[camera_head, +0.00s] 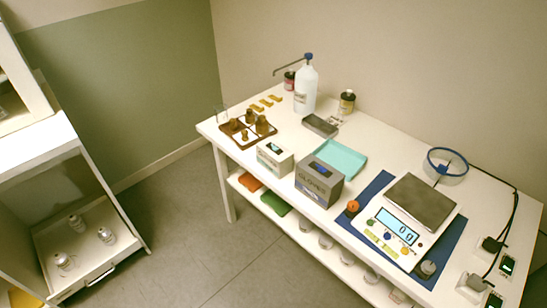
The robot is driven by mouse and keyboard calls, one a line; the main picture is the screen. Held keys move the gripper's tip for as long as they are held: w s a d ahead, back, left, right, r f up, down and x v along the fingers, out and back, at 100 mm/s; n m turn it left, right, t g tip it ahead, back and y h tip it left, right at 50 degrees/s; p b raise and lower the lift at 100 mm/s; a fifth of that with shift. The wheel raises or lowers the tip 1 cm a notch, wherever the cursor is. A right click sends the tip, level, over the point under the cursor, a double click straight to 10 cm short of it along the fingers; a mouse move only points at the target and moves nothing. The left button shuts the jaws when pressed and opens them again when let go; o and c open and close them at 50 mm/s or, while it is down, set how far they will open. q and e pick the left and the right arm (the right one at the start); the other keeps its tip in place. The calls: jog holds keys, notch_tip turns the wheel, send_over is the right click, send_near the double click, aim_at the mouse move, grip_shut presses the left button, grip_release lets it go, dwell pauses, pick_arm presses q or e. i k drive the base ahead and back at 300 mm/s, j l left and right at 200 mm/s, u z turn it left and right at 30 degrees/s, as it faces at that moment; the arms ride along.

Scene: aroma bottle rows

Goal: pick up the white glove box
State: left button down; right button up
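A small white box (275,159) with a dark opening or panel on top stands near the table's front edge, left of centre. Its front lettering is too small to read. A larger grey box (319,183) just to its right has lettering that looks like "GLOVES" and a dark blue opening on top. The two boxes stand close together, with a small gap between them. Neither of my grippers is in view, and nothing is touching the boxes.
The white table (228,134) also bears a brown tray (232,138) of small bottles, a teal tray (346,154), a tall pump bottle (306,90), and a scale (408,221) on a blue mat (452,249). A shelf unit (40,215) stands at left. Grey floor (190,215) between them is clear.

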aim_at(276, 158)
jog(key=z, duration=0.35)
jog(key=i+j+z, duration=0.1)
jog(key=z, duration=0.25)
jog(key=j+z, duration=0.15)
jog(key=z, duration=0.25)
jog(key=j+z, duration=0.65)
jog(key=j, duration=0.2)
jog(key=k+j+z, duration=0.1)
jog(key=j+z, duration=0.15)
jog(key=j, duration=0.65)
